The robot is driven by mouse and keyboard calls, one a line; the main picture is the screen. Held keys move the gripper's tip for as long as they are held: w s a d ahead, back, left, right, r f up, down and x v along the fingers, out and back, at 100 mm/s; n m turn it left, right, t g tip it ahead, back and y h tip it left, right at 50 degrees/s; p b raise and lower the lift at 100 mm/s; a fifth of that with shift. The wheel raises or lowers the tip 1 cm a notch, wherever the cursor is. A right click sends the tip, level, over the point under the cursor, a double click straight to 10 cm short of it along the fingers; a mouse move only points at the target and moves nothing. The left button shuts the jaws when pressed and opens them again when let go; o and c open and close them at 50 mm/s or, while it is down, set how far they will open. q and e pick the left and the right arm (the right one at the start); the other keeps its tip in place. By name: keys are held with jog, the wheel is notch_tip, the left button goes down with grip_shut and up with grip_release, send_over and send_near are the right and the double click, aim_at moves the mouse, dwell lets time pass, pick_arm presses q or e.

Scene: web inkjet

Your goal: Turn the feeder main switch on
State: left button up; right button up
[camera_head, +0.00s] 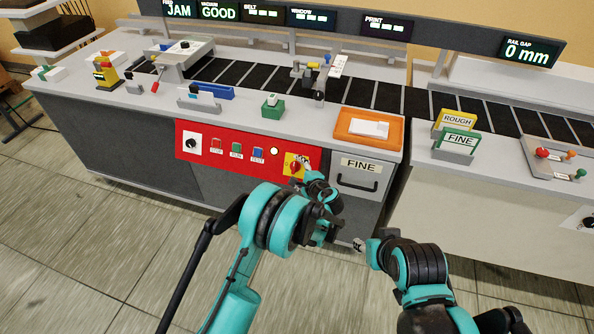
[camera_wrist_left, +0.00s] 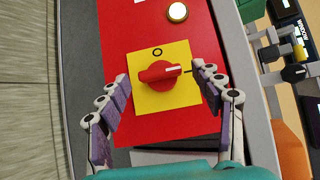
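The feeder main switch is a red rotary knob (camera_wrist_left: 158,73) on a yellow plate (camera_wrist_left: 147,101), set in the red panel (camera_head: 222,146). The plate also shows at the panel's right end in the head view (camera_head: 291,163), partly covered by my gripper. In the left wrist view the knob's white pointer points right, in line with a short black mark; an O mark sits above the knob. My left gripper (camera_head: 303,180) is in front of the plate, fingers open on either side of the knob, with visible gaps. My right gripper (camera_head: 360,244) hangs low before the cabinet; its fingers are too small to judge.
A round lit lamp (camera_wrist_left: 178,12) is beside the yellow plate. The panel also has red, green and blue buttons and a black knob (camera_head: 191,144). A FINE drawer (camera_head: 358,176) is right of the panel. An orange tray (camera_head: 369,142) stands on the counter above.

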pick_arm(q)
jog(key=v, duration=0.7)
jog(key=shift+s, duration=0.2)
jog(key=shift+r, duration=0.1)
